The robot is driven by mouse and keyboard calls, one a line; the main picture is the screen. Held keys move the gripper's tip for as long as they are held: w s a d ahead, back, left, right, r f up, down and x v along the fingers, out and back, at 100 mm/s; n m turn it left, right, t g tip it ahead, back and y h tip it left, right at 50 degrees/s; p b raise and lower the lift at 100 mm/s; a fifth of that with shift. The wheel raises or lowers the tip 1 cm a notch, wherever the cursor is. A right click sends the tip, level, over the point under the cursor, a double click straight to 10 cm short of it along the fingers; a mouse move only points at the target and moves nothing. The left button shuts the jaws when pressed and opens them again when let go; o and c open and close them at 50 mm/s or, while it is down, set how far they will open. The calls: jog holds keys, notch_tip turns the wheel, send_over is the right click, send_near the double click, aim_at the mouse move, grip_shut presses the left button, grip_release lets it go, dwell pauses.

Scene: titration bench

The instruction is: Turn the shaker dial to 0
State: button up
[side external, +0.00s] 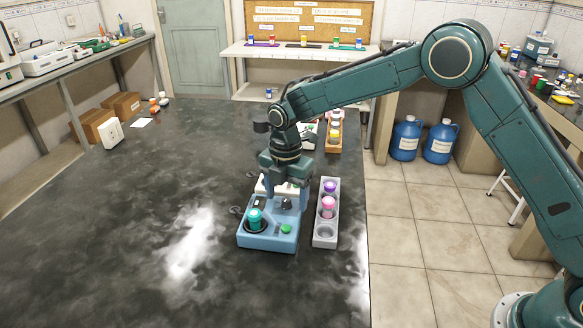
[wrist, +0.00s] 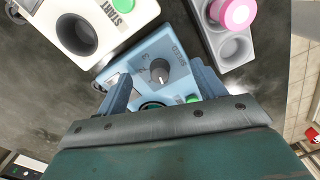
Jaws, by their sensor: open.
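The blue shaker (side external: 272,242) sits on the dark bench under my gripper (side external: 287,190). It carries a teal-capped vial (side external: 255,217) on its left and a green button (side external: 286,229) in front. In the wrist view the shaker's top face (wrist: 140,72) shows SPEED lettering and a dark dial (wrist: 160,68) with a pale mark. A digit like 3 is printed beside the dial; the exact setting is hard to read. My gripper also shows in the wrist view (wrist: 164,82), open, with one finger on each side of the dial and nothing between them touching it visibly.
A grey rack (side external: 325,240) with purple-capped and pink-capped vials stands close to the right. The bench's right edge is just beyond it. The bench to the left is mostly clear.

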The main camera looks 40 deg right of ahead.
aim_at(287, 199)
jog(key=shift+r, duration=3.5)
jog(key=shift+s+d+r, duration=0.15)
jog(key=shift+d+r, duration=0.05)
jog(key=shift+r, duration=0.15)
jog(key=s+d+r+m+t, duration=0.1)
jog(key=s+d+r+m, duration=0.45)
jog(key=s+r, duration=0.2)
jog(key=s+d+r+m+t, duration=0.2)
jog(key=s+d+r+m, duration=0.2)
jog(key=s+r+m, duration=0.3)
jog(key=s+d+f+m+t, duration=0.1)
jog(key=s+m, duration=0.4)
jog(key=s, duration=0.5)
jog(key=s+d+f+m+t, duration=0.1)
jog(key=s+d+m, duration=0.3)
jog(key=s, duration=0.6)
jog(key=shift+m+t, duration=0.3)
jog(key=shift+m, duration=0.45)
